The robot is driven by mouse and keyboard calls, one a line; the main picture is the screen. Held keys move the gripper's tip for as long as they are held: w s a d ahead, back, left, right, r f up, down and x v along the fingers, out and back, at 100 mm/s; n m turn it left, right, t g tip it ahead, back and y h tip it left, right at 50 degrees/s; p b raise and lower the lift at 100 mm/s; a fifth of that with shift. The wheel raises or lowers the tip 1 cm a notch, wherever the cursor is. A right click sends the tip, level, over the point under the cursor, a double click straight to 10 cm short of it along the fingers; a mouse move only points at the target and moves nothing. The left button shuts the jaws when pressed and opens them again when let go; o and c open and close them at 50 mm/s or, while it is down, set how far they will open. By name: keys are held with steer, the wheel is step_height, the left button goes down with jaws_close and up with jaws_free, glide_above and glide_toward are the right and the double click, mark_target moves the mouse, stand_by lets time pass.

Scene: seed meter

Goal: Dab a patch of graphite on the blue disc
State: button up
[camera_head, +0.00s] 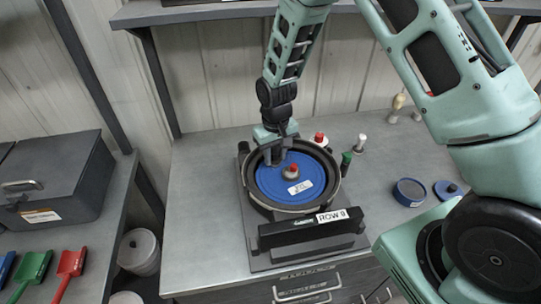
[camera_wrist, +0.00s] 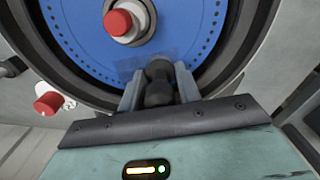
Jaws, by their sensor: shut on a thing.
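The blue disc (camera_head: 270,186) lies in a dark round housing (camera_head: 338,192), with a red-topped hub (camera_head: 293,169) at its centre and a white label. My gripper (camera_head: 275,155) reaches down over the disc's far edge. In the wrist view its fingers (camera_wrist: 160,88) are shut on a dark, rounded thing (camera_wrist: 158,92), which hides part of the disc (camera_wrist: 85,35). A slightly darker, straight-edged patch (camera_wrist: 143,62) shows on the disc beside the fingertips; I cannot tell whether it is graphite. Whether the held thing touches the disc is unclear.
A round blue tin (camera_head: 409,192) with a dark top and a blue lid (camera_head: 447,190) are on the bench at right. A ROW 9 plate (camera_head: 332,215) is in front. Coloured scoops (camera_head: 70,264) lie left.

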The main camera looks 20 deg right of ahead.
mark_target(265, 167)
steer(key=shift+w+d, duration=0.2)
steer(key=shift+d, duration=1.4)
steer(key=shift+w+d, duration=0.15)
steer(key=shift+d, duration=1.45)
steer(key=shift+s+a, duration=0.15)
steer(key=shift+a, duration=1.45)
steer(key=shift+s+a, duration=0.2)
steer(key=shift+a, duration=1.45)
steer(key=shift+s+a, duration=0.15)
steer(key=shift+a, duration=1.45)
steer(key=shift+r+p, duration=2.1)
steer(key=shift+r, duration=0.95)
step_height(265, 167, up, 3)
steer(key=shift+p, duration=1.05)
steer(key=shift+s, duration=0.1)
